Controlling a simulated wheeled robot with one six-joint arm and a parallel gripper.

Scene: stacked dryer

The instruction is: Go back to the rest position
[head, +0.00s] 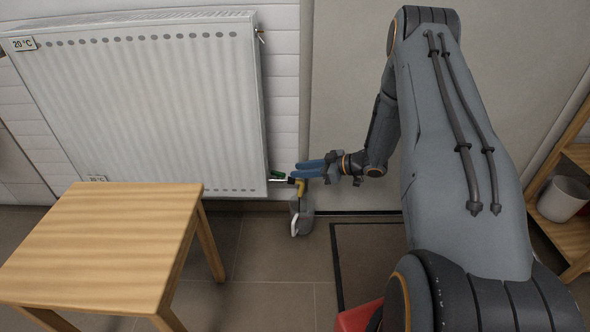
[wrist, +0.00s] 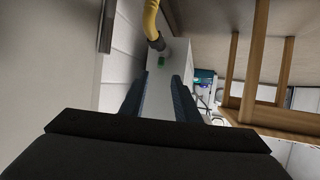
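My gripper (head: 295,170) has two blue fingers and is held out to the left, close to the radiator's lower right corner. In the wrist view my gripper (wrist: 160,82) has its fingers apart with nothing between them. A yellow fitting (head: 300,188) is just below the fingers in the head view. It shows as a curved yellow piece (wrist: 152,22) beyond the fingertips in the wrist view. A small green part (head: 278,174) is beside the radiator's pipe and left of the fingertips. I cannot tell whether the fingers touch the fitting.
The white radiator (head: 150,100) is on the left wall. A wooden table (head: 100,240) stands in front of it. A grey jug (head: 306,222) with a white handle is on the floor below my gripper. A wooden shelf (head: 555,235) with a white bucket (head: 563,198) is at the right.

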